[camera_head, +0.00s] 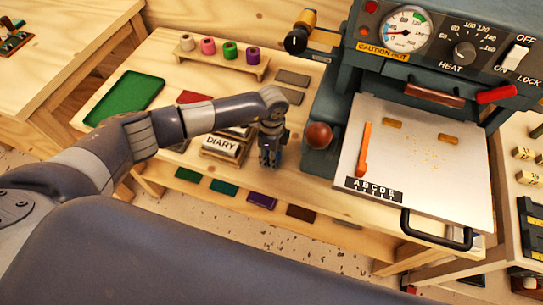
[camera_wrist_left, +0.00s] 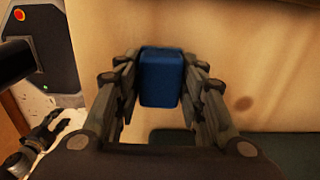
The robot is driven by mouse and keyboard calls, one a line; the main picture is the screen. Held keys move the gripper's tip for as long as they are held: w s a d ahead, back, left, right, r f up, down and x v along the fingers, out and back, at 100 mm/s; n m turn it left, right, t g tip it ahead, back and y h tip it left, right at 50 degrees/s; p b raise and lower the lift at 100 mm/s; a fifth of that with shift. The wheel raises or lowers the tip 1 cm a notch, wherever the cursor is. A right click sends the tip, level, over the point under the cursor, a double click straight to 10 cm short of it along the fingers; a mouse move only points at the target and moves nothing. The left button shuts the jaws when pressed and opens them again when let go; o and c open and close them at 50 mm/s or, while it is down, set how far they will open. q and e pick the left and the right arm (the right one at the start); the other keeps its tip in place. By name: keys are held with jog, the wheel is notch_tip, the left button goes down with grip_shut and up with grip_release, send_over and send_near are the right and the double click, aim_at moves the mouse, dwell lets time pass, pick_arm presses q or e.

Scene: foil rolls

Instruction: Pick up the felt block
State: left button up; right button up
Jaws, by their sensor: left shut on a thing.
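A blue block (camera_wrist_left: 160,78), which I take to be the felt block, sits between the two fingers of my left gripper (camera_wrist_left: 160,95) in the left wrist view. The fingers are shut on its two sides. In the head view my left gripper (camera_head: 270,155) points down over the wooden bench, between the DIARY block and the dark press. The gripper mostly hides the block there. I cannot tell whether the block touches the bench. My right gripper is not in view.
The press with a gauge (camera_head: 406,30) and a pale plate (camera_head: 420,165) stands at right; its red-brown ball knob (camera_head: 319,136) is close to my gripper. A DIARY block (camera_head: 222,147), green tray (camera_head: 125,97) and foil-roll rack (camera_head: 222,57) are at left and behind.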

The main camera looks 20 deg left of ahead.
pick_arm(q)
jog(key=shift+r, duration=0.35)
notch_tip(320, 180, up, 9)
jog(key=shift+r+b, duration=0.15)
jog(key=shift+b, duration=0.65)
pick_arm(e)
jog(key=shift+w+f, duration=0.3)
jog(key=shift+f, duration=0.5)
